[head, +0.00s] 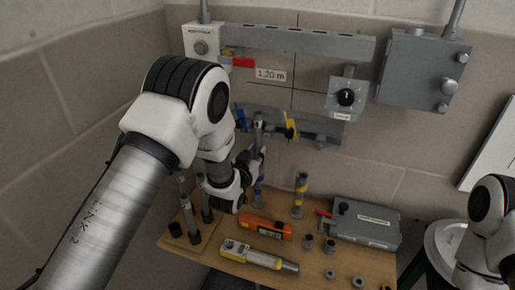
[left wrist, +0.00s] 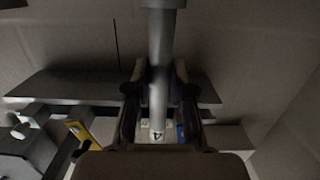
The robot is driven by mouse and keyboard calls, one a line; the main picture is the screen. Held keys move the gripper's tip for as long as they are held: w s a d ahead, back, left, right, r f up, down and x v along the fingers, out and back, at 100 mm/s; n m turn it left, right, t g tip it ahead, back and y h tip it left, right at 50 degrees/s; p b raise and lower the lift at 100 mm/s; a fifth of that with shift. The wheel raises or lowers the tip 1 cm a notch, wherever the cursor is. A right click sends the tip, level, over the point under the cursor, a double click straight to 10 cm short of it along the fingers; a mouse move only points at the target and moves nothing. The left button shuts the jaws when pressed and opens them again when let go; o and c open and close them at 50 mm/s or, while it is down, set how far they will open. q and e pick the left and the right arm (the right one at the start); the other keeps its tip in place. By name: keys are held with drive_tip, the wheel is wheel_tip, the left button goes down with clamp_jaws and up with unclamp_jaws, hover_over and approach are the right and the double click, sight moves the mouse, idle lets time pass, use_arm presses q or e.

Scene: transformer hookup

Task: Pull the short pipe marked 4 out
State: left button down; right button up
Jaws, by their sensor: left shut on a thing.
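My left gripper (head: 252,163) is shut on a slim grey pipe (head: 258,132) above the left part of the bench. In the left wrist view, the pipe (left wrist: 160,60) runs between the two fingers of the gripper (left wrist: 160,108). A 4 shows on a pale patch at the pipe's lower end in that view. My arm and fingers hide part of the pipe in the head view, and I cannot tell whether its end touches anything. My right gripper is out of view.
Dark upright posts (head: 206,205) stand at left. A wall rail with blue and yellow handles (head: 290,130) is close behind my gripper.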

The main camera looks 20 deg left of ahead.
use_arm(q)
drive_tip(key=shift+r+p, duration=0.7)
drive_tip(key=shift+r, duration=0.65)
drive_tip(key=s+b, duration=0.1)
drive_tip(key=s, duration=1.2)
drive_tip(key=shift+a, duration=0.2)
